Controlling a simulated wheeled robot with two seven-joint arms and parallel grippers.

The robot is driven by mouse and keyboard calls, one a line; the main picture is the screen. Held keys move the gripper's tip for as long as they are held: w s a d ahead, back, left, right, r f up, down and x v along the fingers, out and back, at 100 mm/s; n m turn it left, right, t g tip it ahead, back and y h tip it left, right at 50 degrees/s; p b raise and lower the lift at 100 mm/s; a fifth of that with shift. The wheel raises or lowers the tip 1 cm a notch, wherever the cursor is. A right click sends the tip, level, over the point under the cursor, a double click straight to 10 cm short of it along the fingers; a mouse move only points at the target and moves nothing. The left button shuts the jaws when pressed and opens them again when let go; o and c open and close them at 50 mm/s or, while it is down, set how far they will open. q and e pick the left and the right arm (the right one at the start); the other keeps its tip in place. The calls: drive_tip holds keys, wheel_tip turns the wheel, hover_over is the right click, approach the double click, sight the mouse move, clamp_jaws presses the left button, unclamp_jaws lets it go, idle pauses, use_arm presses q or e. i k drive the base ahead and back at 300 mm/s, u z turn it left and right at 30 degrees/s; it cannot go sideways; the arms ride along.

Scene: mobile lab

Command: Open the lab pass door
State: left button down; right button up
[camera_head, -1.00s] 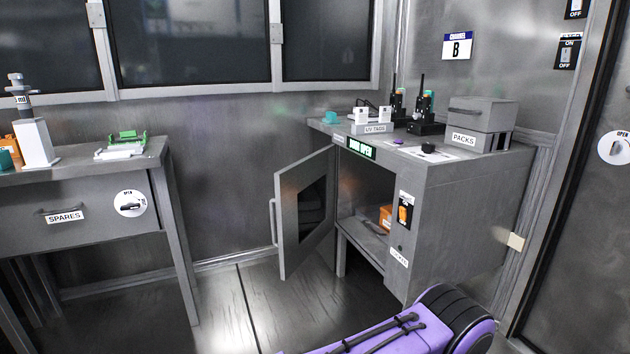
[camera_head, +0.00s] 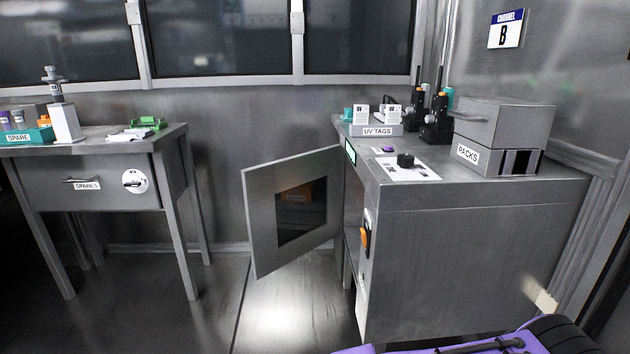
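No door marked as the lab pass door can be made out now. A grey cabinet (camera_head: 475,265) stands at centre right. Its small door (camera_head: 262,215), with a dark window, stands swung open to the left. A green-lit display (camera_head: 351,152) is on the cabinet's front edge, seen at a steep angle. An orange switch (camera_head: 364,238) sits on the narrow front panel below it. The cabinet's inside is mostly hidden by the angle. Neither of my grippers is in view.
A grey table with a drawer (camera_head: 75,200) stands at left. The cabinet top holds a UV TAGS tray (camera_head: 376,130), radios (camera_head: 436,120) and a PACKS box (camera_head: 505,125). Bare floor (camera_head: 290,315) lies between table and cabinet. A purple and black shape fills the bottom right.

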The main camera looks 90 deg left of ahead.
sight(293, 203)
drive_tip(key=u, duration=2.55)
drive_tip(key=i, duration=0.45)
